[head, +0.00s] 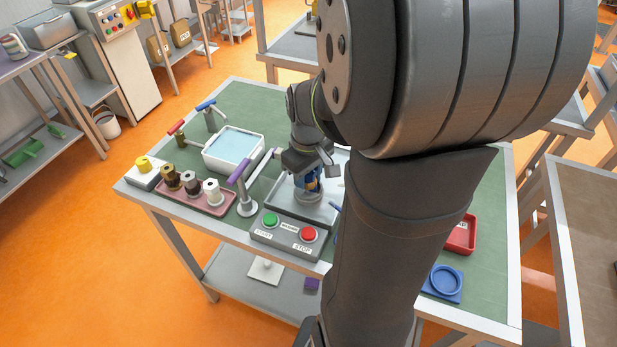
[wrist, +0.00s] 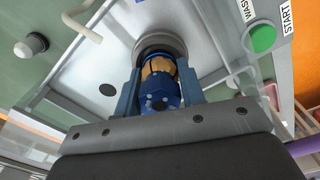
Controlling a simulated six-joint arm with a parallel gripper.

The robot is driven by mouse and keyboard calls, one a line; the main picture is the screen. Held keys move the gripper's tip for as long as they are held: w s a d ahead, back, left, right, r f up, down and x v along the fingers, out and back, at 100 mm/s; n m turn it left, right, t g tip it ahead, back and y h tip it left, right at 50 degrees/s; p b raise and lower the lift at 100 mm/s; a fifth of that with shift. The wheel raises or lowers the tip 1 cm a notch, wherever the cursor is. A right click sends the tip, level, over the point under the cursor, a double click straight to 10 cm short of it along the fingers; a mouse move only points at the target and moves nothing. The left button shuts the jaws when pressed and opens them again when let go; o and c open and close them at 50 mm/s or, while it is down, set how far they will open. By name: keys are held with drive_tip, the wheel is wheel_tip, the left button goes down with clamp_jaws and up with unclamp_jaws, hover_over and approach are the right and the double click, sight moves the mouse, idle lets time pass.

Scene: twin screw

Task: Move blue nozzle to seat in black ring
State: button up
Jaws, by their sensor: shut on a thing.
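The blue nozzle (wrist: 160,98) has a gold band around its middle. In the wrist view my gripper (wrist: 160,85) is shut on it, with a blue finger on each side. The far end of the nozzle is at a round dark grey ring (wrist: 162,46); whether it is inside or just in front is hidden. In the head view my gripper (head: 309,172) points down over the grey tray, and the nozzle (head: 310,184) shows just above a round grey seat (head: 308,197). I cannot tell for sure that this seat is the black ring.
A control box (head: 288,234) with green and red buttons stands in front of the tray. A purple-handled lever (head: 246,195) and a pink tray (head: 196,202) of spools are to the left. A water basin (head: 233,148) stands behind. A blue ring (head: 444,280) lies at front right.

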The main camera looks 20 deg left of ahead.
drive_tip(key=shift+s+d+f, duration=0.15)
drive_tip(key=shift+d+f, duration=0.05)
drive_tip(key=shift+f, duration=0.3)
drive_tip(key=o, duration=1.2)
drive_tip(key=shift+c, duration=0.2)
drive_tip(key=shift+s, duration=0.1)
drive_tip(key=shift+c, duration=1.4)
drive_tip(key=shift+o, duration=0.2)
drive_tip(key=shift+a+r, duration=0.1)
drive_tip(key=shift+r, duration=0.3)
drive_tip(key=shift+c, duration=0.2)
drive_tip(key=o, duration=0.5)
drive_tip(key=shift+r, duration=0.35)
drive_tip(key=shift+c, duration=0.2)
drive_tip(key=shift+w+r, duration=0.15)
drive_tip(key=shift+r, duration=1.3)
drive_tip(key=shift+w+r, duration=0.1)
drive_tip(key=shift+r, duration=1.35)
